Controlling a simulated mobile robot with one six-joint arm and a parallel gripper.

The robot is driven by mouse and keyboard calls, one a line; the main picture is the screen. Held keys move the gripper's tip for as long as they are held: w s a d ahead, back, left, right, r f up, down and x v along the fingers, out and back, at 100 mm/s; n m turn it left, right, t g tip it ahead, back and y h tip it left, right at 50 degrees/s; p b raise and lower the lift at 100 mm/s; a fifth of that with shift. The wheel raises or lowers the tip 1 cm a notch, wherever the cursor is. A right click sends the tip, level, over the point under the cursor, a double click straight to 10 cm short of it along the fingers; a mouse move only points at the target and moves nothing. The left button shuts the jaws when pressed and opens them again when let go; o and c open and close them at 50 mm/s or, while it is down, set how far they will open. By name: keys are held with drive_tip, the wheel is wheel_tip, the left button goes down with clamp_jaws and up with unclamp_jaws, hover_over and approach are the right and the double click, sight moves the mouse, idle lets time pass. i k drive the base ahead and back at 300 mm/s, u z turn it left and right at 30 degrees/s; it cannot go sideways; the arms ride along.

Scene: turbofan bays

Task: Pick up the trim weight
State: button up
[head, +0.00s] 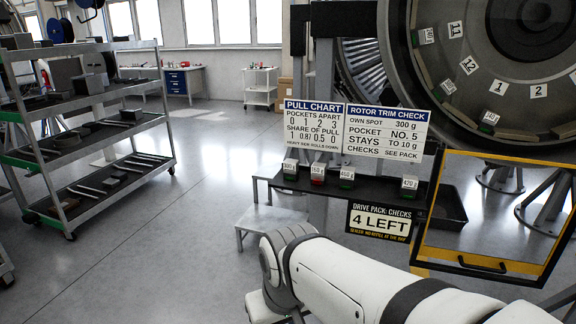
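Several small labelled trim weights stand on a narrow dark shelf (378,188) below two signs. From left they are a green-based one (290,173), a red one (318,178), a green one (347,182) and, past a gap, another green-based one (409,193). Their gram labels are small and hard to read. More small green-edged blocks (446,86) sit around the rim of the large rotor (500,80) at upper right, beside numbered pocket tags. My white arm crosses the lower right. My gripper is out of view.
The pull chart sign (314,125) and rotor trim check sign (386,132) stand behind the shelf. A yellow-framed panel (480,268) is at right, beside a dark tray (448,208). A grey step (268,220) stands left of the shelf. A loaded rack (95,105) is at left; open floor lies between.

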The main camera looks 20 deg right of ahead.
sight(318, 170)
drive_tip(key=z, duration=0.4)
drive_tip(key=i, duration=0.8)
drive_tip(key=z, duration=0.3)
drive_tip(key=k, duration=0.85)
drive_tip(key=z, duration=0.2)
drive_tip(key=i, duration=1.35)
drive_tip(key=u, duration=0.05)
